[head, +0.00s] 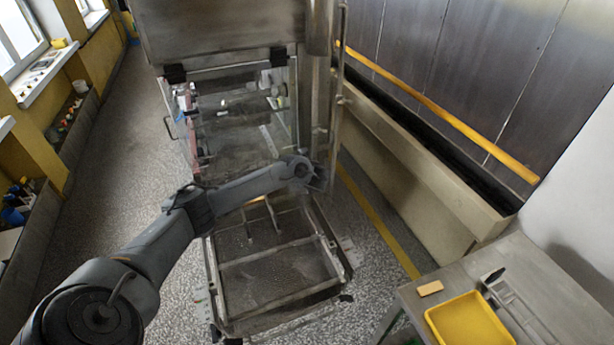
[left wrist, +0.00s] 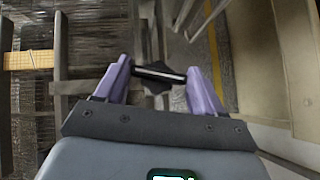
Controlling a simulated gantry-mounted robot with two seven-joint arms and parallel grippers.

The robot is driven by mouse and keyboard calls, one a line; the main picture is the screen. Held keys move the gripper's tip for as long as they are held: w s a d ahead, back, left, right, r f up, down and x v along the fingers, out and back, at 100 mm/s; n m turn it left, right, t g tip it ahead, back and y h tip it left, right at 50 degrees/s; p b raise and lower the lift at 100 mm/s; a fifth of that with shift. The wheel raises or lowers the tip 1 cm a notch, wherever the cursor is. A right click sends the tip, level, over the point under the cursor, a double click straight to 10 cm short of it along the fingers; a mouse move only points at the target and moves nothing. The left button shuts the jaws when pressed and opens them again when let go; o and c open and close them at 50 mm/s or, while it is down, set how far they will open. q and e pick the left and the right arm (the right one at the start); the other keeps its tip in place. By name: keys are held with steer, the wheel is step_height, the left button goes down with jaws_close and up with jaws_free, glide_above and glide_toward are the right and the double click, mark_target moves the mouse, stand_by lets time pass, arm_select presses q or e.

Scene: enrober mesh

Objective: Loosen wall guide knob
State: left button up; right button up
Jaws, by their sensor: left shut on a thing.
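My left arm comes in from the left in the head view, and its left gripper (head: 319,177) is at the right side of the machine frame, beside the upright post. In the left wrist view, the two purple fingers of the left gripper (left wrist: 158,68) are shut on a dark knob (left wrist: 157,83) with a pale stripe across it. The knob lies between the fingertips, and both fingers appear to touch it. In the head view the knob is hidden by the gripper. My right gripper is in neither view.
The enrober's open mesh frame (head: 270,283) lies below the arm, with a clear-panelled cabinet (head: 238,120) behind it. A long beige trough (head: 420,170) runs along the right. A yellow tray (head: 468,322) and a small tan block (head: 430,288) sit on a table (head: 408,300) at lower right.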

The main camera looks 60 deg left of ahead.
arm_select(q)
steer(key=shift+w+n+g+y+p, duration=0.15)
steer(key=shift+n+g+y+p, duration=0.2)
steer(key=shift+n+g, duration=0.6)
steer(key=shift+n, duration=0.25)
steer(key=o, duration=1)
steer(key=shift+o, duration=0.2)
steer(key=p+v, duration=0.3)
steer(key=v, duration=0.7)
steer(key=shift+d+r, duration=0.25)
steer(key=shift+r, duration=0.05)
